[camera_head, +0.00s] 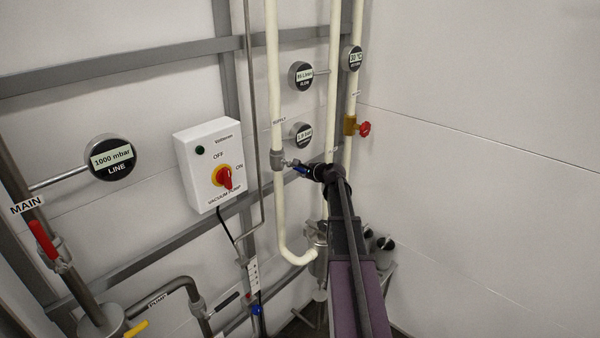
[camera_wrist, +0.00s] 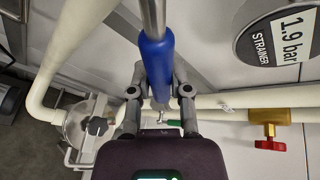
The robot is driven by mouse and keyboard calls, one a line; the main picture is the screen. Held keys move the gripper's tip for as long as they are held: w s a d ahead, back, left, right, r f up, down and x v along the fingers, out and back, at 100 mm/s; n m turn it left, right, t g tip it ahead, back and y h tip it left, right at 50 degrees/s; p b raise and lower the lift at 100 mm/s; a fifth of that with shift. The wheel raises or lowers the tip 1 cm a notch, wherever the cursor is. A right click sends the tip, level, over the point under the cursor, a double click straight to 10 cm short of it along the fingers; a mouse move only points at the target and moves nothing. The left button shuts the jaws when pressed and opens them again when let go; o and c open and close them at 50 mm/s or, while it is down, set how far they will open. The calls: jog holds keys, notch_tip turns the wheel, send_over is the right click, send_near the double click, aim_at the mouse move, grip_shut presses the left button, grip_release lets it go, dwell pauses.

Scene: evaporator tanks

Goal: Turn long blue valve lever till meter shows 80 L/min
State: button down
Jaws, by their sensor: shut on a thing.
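The blue valve lever (camera_head: 300,170) sits on the valve of the cream supply pipe, partly hidden by my gripper in the head view. In the wrist view the long blue sleeve (camera_wrist: 156,62) on its metal rod lies between the fingers. My gripper (camera_wrist: 158,82) is shut on the lever, one finger on each side. In the head view my gripper (camera_head: 313,172) is at the lever, right of the supply pipe. The round flow meter (camera_head: 301,75) above shows a small L/min number that looks like 95, hard to read.
The strainer gauge (camera_wrist: 283,30) reads 1.9 bar. A brass valve with a red handle (camera_head: 364,129) is on the pipe to the right. A vacuum pump switch box (camera_head: 208,163) and a 1000 mbar line gauge (camera_head: 110,158) are at left. The right wall is bare.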

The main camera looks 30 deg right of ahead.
jog(key=shift+a, duration=0.1)
jog(key=c, duration=0.5)
grip_release()
jog(key=shift+s, duration=0.15)
jog(key=shift+c, duration=0.2)
jog(key=shift+f, duration=0.1)
